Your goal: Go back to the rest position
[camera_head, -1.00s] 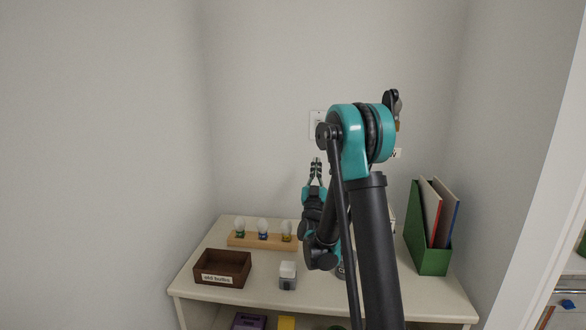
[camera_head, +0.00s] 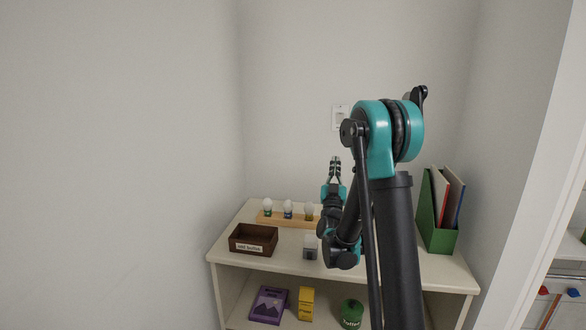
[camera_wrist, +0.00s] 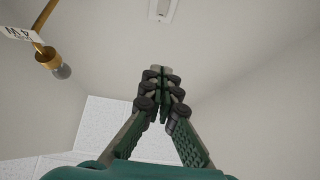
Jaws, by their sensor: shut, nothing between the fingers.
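My gripper (camera_head: 335,166) is raised above the shelf unit's top in the head view, pointing up in front of the back wall. In the wrist view my gripper (camera_wrist: 161,75) has its fingertips together with nothing between them. Part of the shelf top behind my arm is hidden.
The shelf unit (camera_head: 232,239) bears a brown box (camera_head: 252,247), a wooden rack (camera_head: 266,219) with bulbs, a small grey-white container (camera_head: 310,253) and a green file holder (camera_head: 440,240). A brass lamp fitting (camera_wrist: 47,54) hangs near my gripper. Walls stand close on both sides.

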